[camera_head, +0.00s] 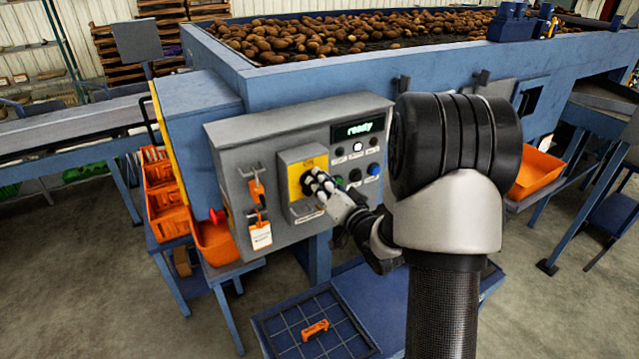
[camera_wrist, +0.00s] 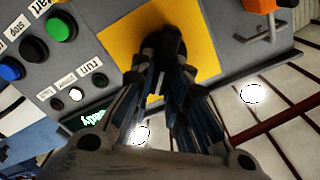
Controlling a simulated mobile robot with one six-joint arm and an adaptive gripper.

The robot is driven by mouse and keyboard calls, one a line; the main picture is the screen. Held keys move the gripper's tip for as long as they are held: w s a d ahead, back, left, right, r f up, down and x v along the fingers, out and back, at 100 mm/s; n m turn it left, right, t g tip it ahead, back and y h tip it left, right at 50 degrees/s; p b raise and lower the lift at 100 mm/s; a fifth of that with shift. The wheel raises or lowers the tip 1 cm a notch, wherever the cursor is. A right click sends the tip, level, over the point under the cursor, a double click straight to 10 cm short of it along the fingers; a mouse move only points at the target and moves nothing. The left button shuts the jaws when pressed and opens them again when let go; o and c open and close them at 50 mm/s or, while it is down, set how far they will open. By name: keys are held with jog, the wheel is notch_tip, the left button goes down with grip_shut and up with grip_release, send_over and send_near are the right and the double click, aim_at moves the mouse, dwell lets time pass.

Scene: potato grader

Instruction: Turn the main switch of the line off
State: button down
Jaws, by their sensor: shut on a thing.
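The main switch is a black rotary knob (camera_wrist: 168,44) on a yellow plate (camera_wrist: 190,22). In the head view the yellow plate (camera_head: 294,177) sits in a raised grey housing on the front of the control panel (camera_head: 236,150). My gripper (camera_head: 314,181) reaches the knob from the right and front. In the wrist view my gripper's fingers (camera_wrist: 157,67) are shut on the knob, one on each side. The fingers hide part of the knob, and I cannot tell its exact pointer position. The panel display (camera_head: 358,130) reads "ready" in green letters.
An orange padlock (camera_head: 256,189) and a tag (camera_head: 260,235) hang left of the switch. A blue button (camera_head: 373,169) and other buttons are on the right. A red knob (camera_head: 217,215) sticks out at the panel's left side. Potatoes (camera_head: 340,36) fill the hopper behind.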

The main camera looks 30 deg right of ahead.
jog(key=shift+d+f+m+p, duration=0.1)
jog(key=shift+f+m+p, duration=0.15)
jog(key=shift+m, duration=1.4)
jog(key=shift+d+f+m+p, duration=0.1)
jog(key=shift+m+p, duration=0.1)
jog(key=shift+m, duration=1.4)
jog(key=shift+d+f+m+p, duration=0.1)
jog(key=shift+f+m+p, duration=0.15)
jog(key=shift+m, duration=1.4)
jog(key=c, duration=1.6)
grip_release()
jog(key=shift+o, duration=0.2)
jog(key=shift+s, duration=0.1)
jog(key=s, duration=1.1)
jog(key=shift+s+d, duration=0.2)
jog(key=shift+s, duration=0.2)
